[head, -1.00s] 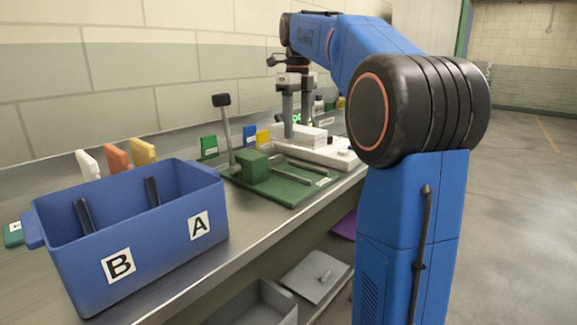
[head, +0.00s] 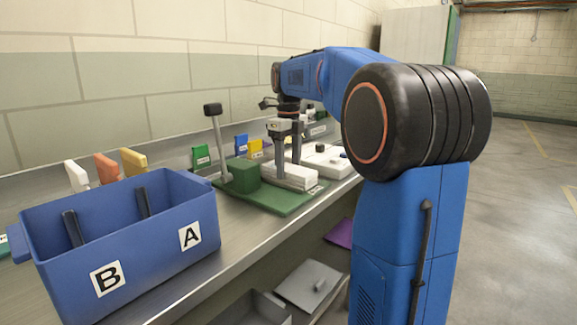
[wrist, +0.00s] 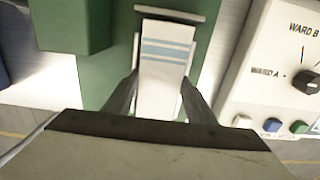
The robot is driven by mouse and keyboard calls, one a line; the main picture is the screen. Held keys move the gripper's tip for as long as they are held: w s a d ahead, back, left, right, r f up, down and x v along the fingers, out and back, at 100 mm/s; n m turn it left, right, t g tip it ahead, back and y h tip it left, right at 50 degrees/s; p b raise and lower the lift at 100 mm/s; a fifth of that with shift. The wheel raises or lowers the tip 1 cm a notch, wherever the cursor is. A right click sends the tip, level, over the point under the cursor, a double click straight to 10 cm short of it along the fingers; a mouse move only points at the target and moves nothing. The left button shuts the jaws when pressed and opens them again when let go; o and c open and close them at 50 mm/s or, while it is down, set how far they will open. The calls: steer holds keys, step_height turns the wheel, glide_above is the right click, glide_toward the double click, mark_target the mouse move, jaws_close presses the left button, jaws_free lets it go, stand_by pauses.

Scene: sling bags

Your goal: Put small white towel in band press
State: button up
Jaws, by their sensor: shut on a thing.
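The small white towel (head: 292,181) is a flat folded strip with blue stripes, which show in the wrist view (wrist: 164,60). My gripper (head: 289,167) points down with its fingers on either side of the towel, shut on it. The band press (head: 275,203) has a green base plate, a green block (head: 241,175) and an upright lever with a black knob (head: 212,109). The towel is over the green plate, right of the block. I cannot tell whether it rests on the plate.
A white control box (wrist: 285,65) with a knob and coloured buttons stands close right of the press. A blue bin (head: 145,270) marked A and B is at the near left. Coloured cards (head: 201,156) stand along the wall. A grey tray is on the shelf below.

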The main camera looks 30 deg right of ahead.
mark_target(289, 167)
steer(key=shift+f, duration=0.1)
steer(key=o, duration=1.2)
step_height(289, 167, up, 12)
steer(key=shift+s, duration=0.1)
